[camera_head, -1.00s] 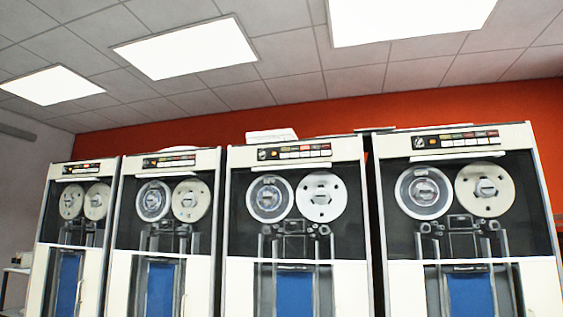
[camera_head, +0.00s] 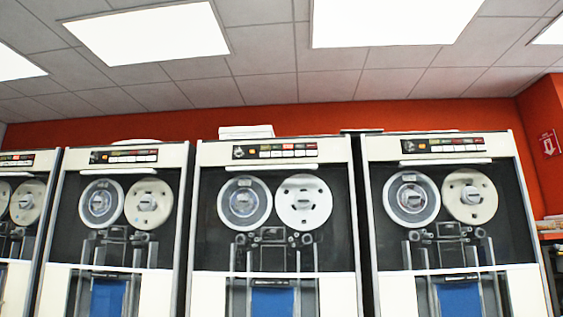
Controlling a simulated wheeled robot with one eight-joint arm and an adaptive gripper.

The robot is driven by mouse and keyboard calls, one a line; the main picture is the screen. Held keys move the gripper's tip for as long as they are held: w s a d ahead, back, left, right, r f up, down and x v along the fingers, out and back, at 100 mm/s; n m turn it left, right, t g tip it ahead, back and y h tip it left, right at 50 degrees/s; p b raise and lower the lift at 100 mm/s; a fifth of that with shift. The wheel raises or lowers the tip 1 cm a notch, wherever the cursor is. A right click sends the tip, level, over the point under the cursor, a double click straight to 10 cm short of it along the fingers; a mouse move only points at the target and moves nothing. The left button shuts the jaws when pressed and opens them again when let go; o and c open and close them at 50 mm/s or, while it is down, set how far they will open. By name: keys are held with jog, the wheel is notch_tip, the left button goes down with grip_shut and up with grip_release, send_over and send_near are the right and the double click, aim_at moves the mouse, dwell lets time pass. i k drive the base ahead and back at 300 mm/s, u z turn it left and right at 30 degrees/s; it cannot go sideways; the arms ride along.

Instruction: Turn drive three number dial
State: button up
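Several tall white tape drives stand side by side, each with two reels behind a dark window and a control strip on top. Counting from the left of the picture, the third drive (camera_head: 355,215) is near the middle. Its control strip (camera_head: 275,150) has a small dark dial (camera_head: 239,152) at the left end, beside rows of coloured and white buttons. The number on the dial is too small to read. Similar dials show on the drive to its left (camera_head: 94,157) and the drive to its right (camera_head: 408,146). My gripper is not in view.
A white box (camera_head: 246,132) lies on top of the middle drive. A shelf with items (camera_head: 551,228) stands at the far right, below a red sign (camera_head: 549,144) on the orange wall. The floor is out of view.

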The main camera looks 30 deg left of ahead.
aim_at(238, 152)
jog(key=z, duration=0.75)
jog(key=i, duration=1.85)
jog(key=u, duration=3.95)
jog(key=i, duration=0.7)
jog(key=u, duration=0.05)
